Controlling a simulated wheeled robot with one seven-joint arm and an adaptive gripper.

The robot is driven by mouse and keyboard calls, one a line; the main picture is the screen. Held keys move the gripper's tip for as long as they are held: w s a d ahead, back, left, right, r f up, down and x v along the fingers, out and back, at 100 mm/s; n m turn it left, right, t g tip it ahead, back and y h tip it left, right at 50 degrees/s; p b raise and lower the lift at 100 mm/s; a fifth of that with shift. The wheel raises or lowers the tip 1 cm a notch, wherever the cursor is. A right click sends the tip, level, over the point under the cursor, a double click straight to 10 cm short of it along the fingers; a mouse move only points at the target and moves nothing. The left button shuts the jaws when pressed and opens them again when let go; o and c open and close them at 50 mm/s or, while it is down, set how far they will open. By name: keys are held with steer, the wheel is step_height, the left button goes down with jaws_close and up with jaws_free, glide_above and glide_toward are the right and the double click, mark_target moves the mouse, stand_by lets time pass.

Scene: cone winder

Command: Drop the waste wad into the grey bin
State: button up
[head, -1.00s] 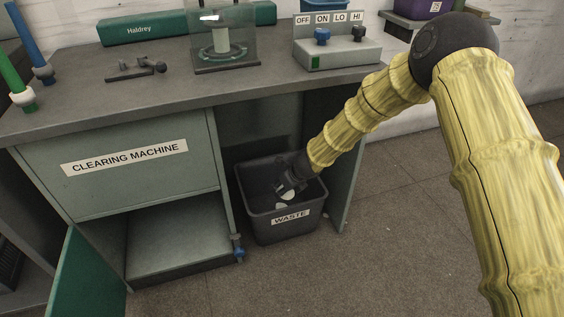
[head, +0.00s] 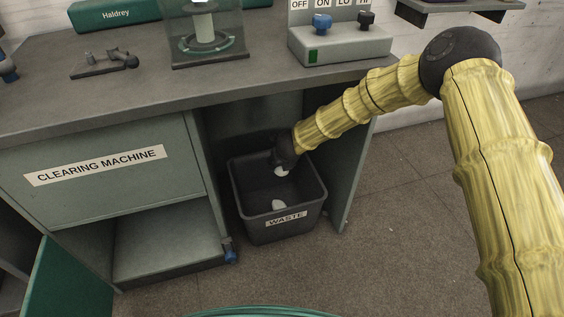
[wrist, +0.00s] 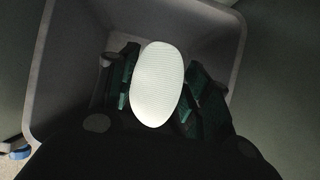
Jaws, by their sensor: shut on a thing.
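The grey bin (head: 246,224) stands on the floor under the bench, with a WASTE label on its front. My gripper (head: 284,165) is at the bin's back rim and points down into the bin. The fingertips are small and dark in the head view.
The bench top (head: 150,108) overhangs the bin, with a cabinet (head: 105,175) marked CLEARING MACHINE at its left and a side panel (head: 352,170) at its right. A switch box (head: 338,46) stands on the bench.

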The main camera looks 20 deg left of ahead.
step_height(320, 180, down, 6)
steer(key=b, duration=0.4)
steer(key=shift+a+r+b, duration=0.15)
steer(key=shift+r+b, duration=0.1)
steer(key=shift+b, duration=0.15)
steer(key=o, duration=0.9)
steer(key=v, duration=1.2)
steer(key=shift+r, duration=0.1)
